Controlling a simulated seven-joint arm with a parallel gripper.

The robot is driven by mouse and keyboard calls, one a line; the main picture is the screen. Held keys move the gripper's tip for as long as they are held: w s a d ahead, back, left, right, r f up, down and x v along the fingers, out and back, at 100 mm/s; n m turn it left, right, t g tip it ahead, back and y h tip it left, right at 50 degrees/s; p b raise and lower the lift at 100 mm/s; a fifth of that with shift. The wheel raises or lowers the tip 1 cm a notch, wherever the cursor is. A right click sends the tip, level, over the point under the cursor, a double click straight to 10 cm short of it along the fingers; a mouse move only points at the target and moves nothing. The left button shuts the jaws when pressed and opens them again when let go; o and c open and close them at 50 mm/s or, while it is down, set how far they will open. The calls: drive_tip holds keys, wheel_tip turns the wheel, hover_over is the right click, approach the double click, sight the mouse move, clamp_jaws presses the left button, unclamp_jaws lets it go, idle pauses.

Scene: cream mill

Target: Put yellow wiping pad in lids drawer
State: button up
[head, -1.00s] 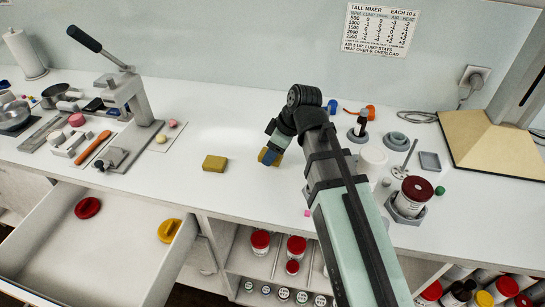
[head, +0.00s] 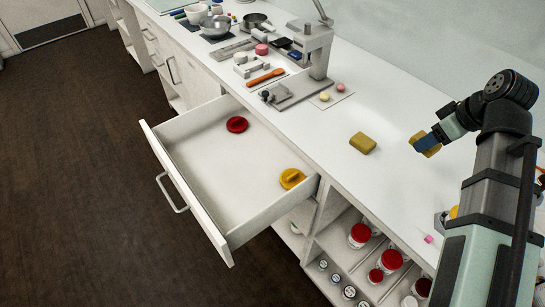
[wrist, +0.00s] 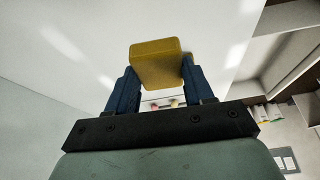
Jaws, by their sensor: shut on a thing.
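My gripper (head: 421,141) is shut on a yellow wiping pad (head: 431,148), over the counter at the right in the head view. In the wrist view the pad (wrist: 157,62) sits between the two dark blue fingers of my gripper (wrist: 160,88). A second yellow pad (head: 363,143) lies on the counter, left of my gripper and apart from it. The lids drawer (head: 205,176) is pulled open below the counter's front edge, at lower left of my gripper. A red lid (head: 237,125) and a yellow lid (head: 292,178) lie in it with bare floor between them.
A lever press (head: 312,50) stands on the counter behind the drawer, with an orange-handled tool (head: 265,77) beside it. Pink and yellow round pieces lie on a small card (head: 330,97). Red-lidded jars (head: 360,235) stand on the shelf below. The counter around the loose pad is mostly clear.

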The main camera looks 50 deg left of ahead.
drive_tip(key=s+a+f+n+g, duration=0.1)
drive_tip(key=s+a+f+n, duration=0.2)
drive_tip(key=s+a, duration=0.7)
drive_tip(key=s+a+f+n+g, duration=0.15)
drive_tip(key=s+a+f, duration=0.25)
drive_tip(key=s+a, duration=0.65)
drive_tip(key=n+g+h, duration=0.3)
drive_tip(key=n+h, duration=0.2)
drive_tip(key=n, duration=1)
hover_over(211, 170)
drive_tip(key=w, duration=0.2)
wheel_tip(211, 170, down, 11)
drive_tip(key=shift+m+t, duration=0.25)
drive_tip(key=shift+t, duration=0.1)
drive_tip(key=shift+s+f, duration=0.2)
drive_tip(key=shift+f, duration=4.65)
drive_tip(key=shift+f, duration=0.2)
drive_tip(key=o, duration=1)
